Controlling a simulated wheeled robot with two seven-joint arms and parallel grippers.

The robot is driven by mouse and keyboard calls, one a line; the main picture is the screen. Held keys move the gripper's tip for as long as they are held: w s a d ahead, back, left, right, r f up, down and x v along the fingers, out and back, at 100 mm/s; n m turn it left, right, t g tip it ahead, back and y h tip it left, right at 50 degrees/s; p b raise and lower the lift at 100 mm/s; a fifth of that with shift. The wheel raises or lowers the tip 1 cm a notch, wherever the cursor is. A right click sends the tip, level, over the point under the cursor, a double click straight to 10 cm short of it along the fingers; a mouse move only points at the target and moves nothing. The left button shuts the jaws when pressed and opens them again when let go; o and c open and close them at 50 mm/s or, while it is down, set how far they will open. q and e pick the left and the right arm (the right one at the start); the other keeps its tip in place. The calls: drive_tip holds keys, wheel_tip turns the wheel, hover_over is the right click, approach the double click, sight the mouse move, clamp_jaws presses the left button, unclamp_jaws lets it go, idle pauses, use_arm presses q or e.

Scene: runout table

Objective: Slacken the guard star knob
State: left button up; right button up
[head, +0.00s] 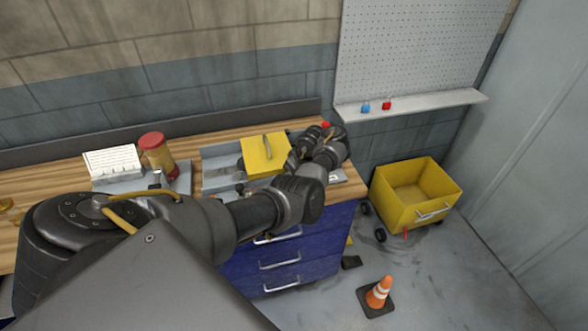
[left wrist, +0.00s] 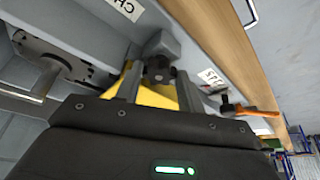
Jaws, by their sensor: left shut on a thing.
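The yellow guard (head: 265,155) sits on a grey machine (head: 222,172) on the wooden bench in the head view. Part of the guard (left wrist: 152,97) shows yellow behind my fingers in the left wrist view. The dark guard star knob (left wrist: 158,70) lies between the fingertips of my left gripper (left wrist: 157,76), which is shut on it. In the head view my left arm reaches across the bench, and its wrist hides the fingers and the knob. My right gripper is not in view.
An orange-handled part (left wrist: 250,110) is right of the fingers in the wrist view. A red-lidded jar (head: 157,152) and a white card (head: 113,161) stand at the left. A yellow wheeled bin (head: 385,190) and a traffic cone (head: 379,293) are on the floor.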

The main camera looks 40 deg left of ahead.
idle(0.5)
use_arm(q)
drive_tip(key=o, duration=0.8)
drive_tip(key=shift+o, duration=0.8)
drive_tip(key=shift+r, duration=0.15)
